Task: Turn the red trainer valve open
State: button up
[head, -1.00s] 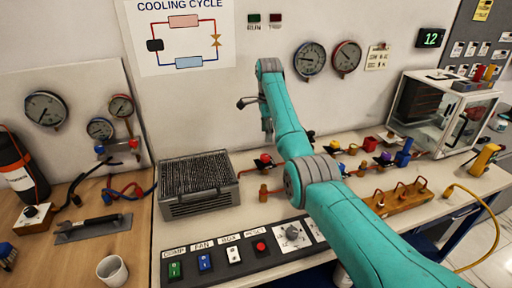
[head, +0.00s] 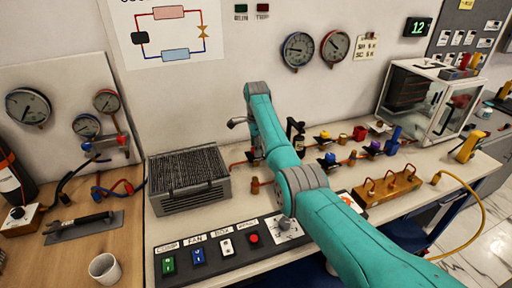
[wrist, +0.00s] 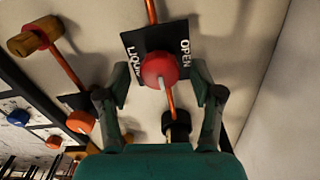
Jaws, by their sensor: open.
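The red valve knob (wrist: 159,69) shows in the wrist view, round, with a pale mark on its near side. It sits on a copper pipe over a black plate (wrist: 133,41) lettered "LIQUID" and "OPEN". My gripper (wrist: 160,82) is open, one finger on each side of the knob, with a gap showing on both sides. I cannot tell whether the fingers reach down to its depth. In the head view my gripper (head: 248,130) points down over the bench's back part, and my arm hides the red knob.
A grey finned unit (head: 189,180) stands left of my gripper. A black upright fitting (head: 298,137) is close on its right. Other coloured knobs, such as a blue one (head: 330,157), line the pipes further right. A switch panel (head: 215,253) runs along the front.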

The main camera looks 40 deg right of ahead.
jog(key=c, duration=1.1)
jog(key=shift+c, duration=0.2)
jog(key=shift+n, duration=0.3)
jog(key=n, duration=0.3)
jog(key=shift+n, duration=0.4)
jog(key=n, duration=0.9)
jog(key=shift+n, duration=2.2)
